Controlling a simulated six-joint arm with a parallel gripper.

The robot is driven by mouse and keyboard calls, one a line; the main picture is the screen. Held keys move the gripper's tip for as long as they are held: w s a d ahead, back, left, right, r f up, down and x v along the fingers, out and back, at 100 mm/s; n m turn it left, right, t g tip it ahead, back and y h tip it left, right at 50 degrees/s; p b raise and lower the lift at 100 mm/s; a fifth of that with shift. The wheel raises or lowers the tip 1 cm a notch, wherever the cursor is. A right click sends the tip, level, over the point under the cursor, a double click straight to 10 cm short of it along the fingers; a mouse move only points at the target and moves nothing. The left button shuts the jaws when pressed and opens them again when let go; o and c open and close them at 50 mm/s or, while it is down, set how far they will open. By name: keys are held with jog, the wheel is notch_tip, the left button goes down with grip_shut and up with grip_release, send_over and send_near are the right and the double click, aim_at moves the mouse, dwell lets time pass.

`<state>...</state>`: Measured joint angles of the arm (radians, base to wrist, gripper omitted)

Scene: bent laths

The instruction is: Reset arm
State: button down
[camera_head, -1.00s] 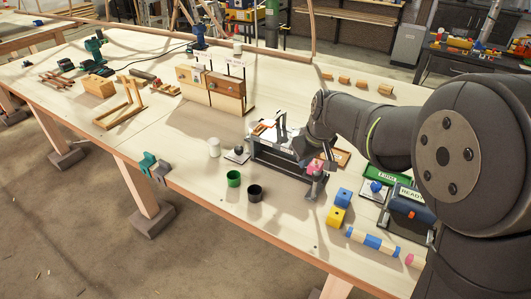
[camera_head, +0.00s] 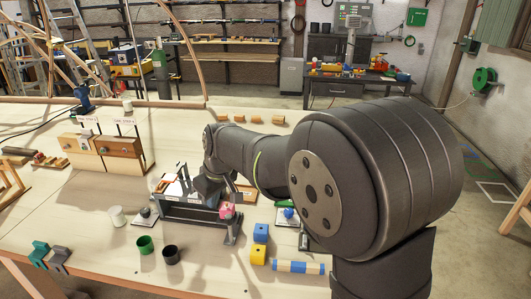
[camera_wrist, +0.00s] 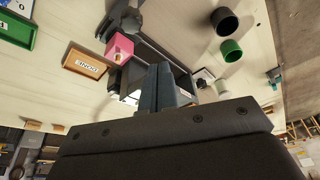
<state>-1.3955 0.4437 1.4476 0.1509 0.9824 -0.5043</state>
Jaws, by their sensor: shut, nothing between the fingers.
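My gripper (camera_wrist: 164,72) shows in the wrist view with its two dark fingers closed together and nothing between them. In the head view my gripper (camera_head: 208,187) hangs over the dark metal fixture (camera_head: 185,212) on the bench, partly hidden by my wrist. A pink block (camera_head: 227,209) sits at the right end of that fixture; it also shows in the wrist view (camera_wrist: 119,47), to the left of the fingers. I cannot tell the exact height of the fingertips above the fixture.
A green cup (camera_head: 145,245) and a black cup (camera_head: 171,255) stand in front of the fixture. A blue block (camera_head: 261,233), a yellow block (camera_head: 258,255) and a striped rod (camera_head: 298,267) lie to its right. Wooden boxes (camera_head: 120,152) stand behind left. A tray (camera_wrist: 85,64) shows in the wrist view.

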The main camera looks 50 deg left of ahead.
jog(key=shift+w+d+f, duration=0.1)
jog(key=shift+f, duration=0.75)
jog(key=shift+w+d+f, duration=0.15)
jog(key=shift+f, duration=0.7)
jog(key=shift+w+d+f, duration=0.1)
jog(key=shift+f, duration=0.75)
notch_tip(320, 180, up, 6)
notch_tip(320, 180, down, 6)
jog(key=s+a, duration=0.6)
